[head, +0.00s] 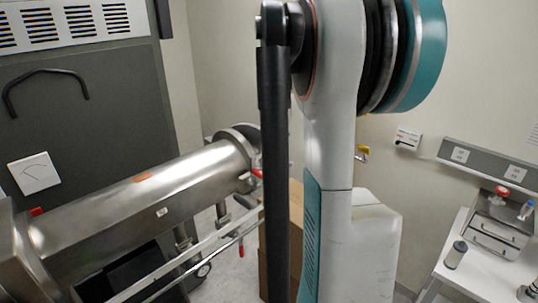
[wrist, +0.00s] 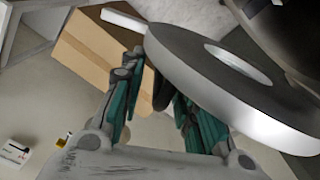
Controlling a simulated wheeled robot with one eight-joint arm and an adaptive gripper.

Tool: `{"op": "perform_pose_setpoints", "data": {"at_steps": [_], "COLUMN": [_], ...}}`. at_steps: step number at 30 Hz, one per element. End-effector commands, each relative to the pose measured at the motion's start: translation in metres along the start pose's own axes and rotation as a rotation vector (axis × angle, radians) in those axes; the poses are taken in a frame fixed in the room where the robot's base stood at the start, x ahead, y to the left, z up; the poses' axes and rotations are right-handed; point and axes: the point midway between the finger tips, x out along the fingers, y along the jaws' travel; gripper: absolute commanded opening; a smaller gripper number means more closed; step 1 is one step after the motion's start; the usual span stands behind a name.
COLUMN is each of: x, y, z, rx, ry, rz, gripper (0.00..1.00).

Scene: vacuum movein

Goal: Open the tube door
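The steel tube (head: 150,195) lies across the left half of the head view, running from lower left up to a round flanged end near my arm. In the wrist view a large round grey disc (wrist: 195,70) with a hole in its middle fills the upper right; it looks like the tube's door or end flange. My gripper (wrist: 155,85) has its teal fingers apart, beside the disc's left edge. The disc partly covers the right finger. A small dark piece shows between the fingers; I cannot tell whether it is a handle or touched. My gripper is hidden in the head view.
A cardboard box (wrist: 90,50) stands on the floor beyond my fingers. A grey cabinet (head: 80,110) with a black handle stands behind the tube. A white bench (head: 470,250) with small bottles is at the right. Metal rails (head: 190,255) run below the tube.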

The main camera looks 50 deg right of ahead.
Motion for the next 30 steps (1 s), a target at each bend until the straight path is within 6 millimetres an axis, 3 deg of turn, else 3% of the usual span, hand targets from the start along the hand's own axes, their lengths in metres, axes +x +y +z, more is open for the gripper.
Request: {"op": "perform_pose_setpoints", "data": {"at_steps": [3, 9, 22, 23, 27, 30], "x": [-0.001, -0.001, 0.0, 0.0, -0.005, -0.017], "y": [-0.001, -0.004, -0.006, -0.006, -0.006, -0.006], "z": [0.021, 0.044, 0.052, 0.052, 0.052, 0.052], "rx": [0.096, 0.219, 0.271, 0.271, 0.27, 0.27], "ry": [0.0, -0.001, -0.001, -0.001, -0.001, -0.001], "rz": [0.0, 0.0, 0.0, 0.0, 0.0, 0.0], "gripper": [0.3, 0.3, 0.3, 0.28, 0.0, 0.0]}}
